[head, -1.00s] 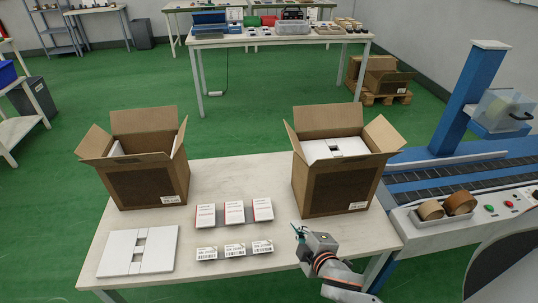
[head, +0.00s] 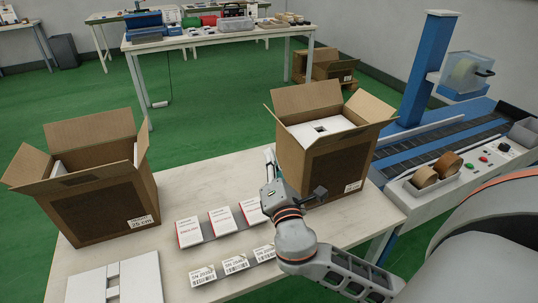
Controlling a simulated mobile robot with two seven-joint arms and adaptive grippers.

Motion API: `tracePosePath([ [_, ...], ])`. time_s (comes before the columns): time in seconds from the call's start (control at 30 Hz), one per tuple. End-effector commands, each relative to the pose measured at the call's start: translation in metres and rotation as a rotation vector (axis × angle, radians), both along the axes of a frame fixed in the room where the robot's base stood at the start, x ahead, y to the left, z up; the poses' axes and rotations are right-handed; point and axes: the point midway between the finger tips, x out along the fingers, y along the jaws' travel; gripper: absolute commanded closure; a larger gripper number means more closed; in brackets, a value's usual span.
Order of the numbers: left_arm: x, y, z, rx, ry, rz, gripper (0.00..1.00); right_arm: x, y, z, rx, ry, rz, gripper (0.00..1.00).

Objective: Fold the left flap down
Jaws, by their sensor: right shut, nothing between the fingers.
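The right-hand cardboard box (head: 325,160) stands open on the table with white packing inside. Its back flap (head: 307,97) stands up and its right flap (head: 368,107) slants outward. Its left flap (head: 270,120) stands up, seen nearly edge-on. My right gripper (head: 269,157) is shut and empty, its tips beside the box's left wall, below the left flap; I cannot tell whether they touch. A second open box (head: 95,200) stands at the left with its flaps spread. My left gripper is not in view.
Between the boxes, three white-and-red cartons (head: 220,221) and three labelled small boxes (head: 234,264) lie on the table (head: 200,178). A white folded insert (head: 115,283) lies at the front left. A conveyor with tape rolls (head: 425,177) is at the right.

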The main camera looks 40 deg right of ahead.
Motion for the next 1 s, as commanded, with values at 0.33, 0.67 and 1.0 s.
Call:
tracePosePath([
  [0.33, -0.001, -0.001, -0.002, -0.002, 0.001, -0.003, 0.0, 0.063, -0.029, 0.009, -0.001, 0.0, 0.0, 1.0],
  [0.67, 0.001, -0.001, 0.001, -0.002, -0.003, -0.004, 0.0, 0.063, -0.06, 0.03, 0.002, 0.001, 0.001, 1.0],
  [1.0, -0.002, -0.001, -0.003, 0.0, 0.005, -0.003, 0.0, 0.062, -0.064, 0.033, 0.004, 0.002, 0.002, 1.0],
])
